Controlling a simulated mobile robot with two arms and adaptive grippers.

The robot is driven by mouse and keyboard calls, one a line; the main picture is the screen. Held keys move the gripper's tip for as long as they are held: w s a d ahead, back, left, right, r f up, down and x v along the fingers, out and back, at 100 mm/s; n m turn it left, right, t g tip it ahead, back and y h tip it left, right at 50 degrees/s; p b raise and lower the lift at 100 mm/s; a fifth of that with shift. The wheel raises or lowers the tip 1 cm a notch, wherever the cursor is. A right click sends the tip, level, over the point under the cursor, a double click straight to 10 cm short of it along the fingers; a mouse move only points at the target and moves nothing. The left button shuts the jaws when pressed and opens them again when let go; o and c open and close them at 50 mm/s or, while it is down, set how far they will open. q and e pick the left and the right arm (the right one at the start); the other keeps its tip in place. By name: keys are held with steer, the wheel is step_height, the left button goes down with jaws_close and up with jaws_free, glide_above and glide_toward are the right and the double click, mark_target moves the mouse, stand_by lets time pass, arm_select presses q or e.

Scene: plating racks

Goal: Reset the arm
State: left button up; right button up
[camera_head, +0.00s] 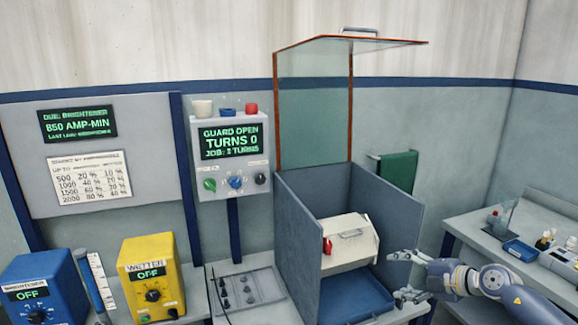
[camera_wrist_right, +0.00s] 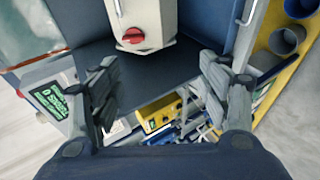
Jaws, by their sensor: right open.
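My right gripper (camera_head: 402,277) is open and empty at the right front of the grey booth (camera_head: 403,208). Its two fingers also show spread apart in the right wrist view (camera_wrist_right: 165,95). A white box with a red knob (camera_head: 348,243) sits inside the booth, left of the gripper and apart from it. In the right wrist view the white box (camera_wrist_right: 142,15) and its red knob (camera_wrist_right: 132,36) lie beyond the fingers. My left gripper is not in view.
The booth's clear guard (camera_head: 313,110) stands raised. A display (camera_head: 231,141) reads GUARD OPEN, TURNS 0. A blue tray (camera_head: 350,296) lies below the white box. A blue unit (camera_head: 42,290) and a yellow unit (camera_head: 152,278) stand left. A side bench (camera_head: 470,235) stands right.

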steer(key=s+a+f+m+t+h+b, duration=0.15)
steer(key=f+m, duration=0.25)
steer(key=f, duration=0.8)
steer(key=s+d+f+m+t+b, duration=0.1)
steer(key=s+f+m, duration=0.3)
steer(key=f, duration=0.8)
steer(key=s+d+f+m+g+h+b, duration=0.15)
steer(key=s+f+m, duration=0.35)
steer(key=f, duration=0.5)
steer(key=s+f+m+h, duration=0.2)
steer(key=s+f+h, duration=0.1)
steer(key=s+f, duration=0.65)
steer(key=s+a+f+m+g+h+b, duration=0.15)
steer(key=s+f+m+g, duration=0.3)
steer(key=s+f, duration=1.3)
arm_select(q)
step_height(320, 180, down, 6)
steer(key=b, duration=0.1)
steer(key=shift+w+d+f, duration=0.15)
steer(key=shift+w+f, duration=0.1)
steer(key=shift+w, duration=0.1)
arm_select(e)
steer(key=s+a+f+m+g, duration=0.1)
steer(key=s+a+f+g, duration=0.1)
steer(key=s, duration=1)
steer(key=s+a+f+g, duration=0.3)
steer(key=s, duration=0.9)
steer(key=shift+s+m, duration=0.25)
steer(key=shift+m, duration=0.1)
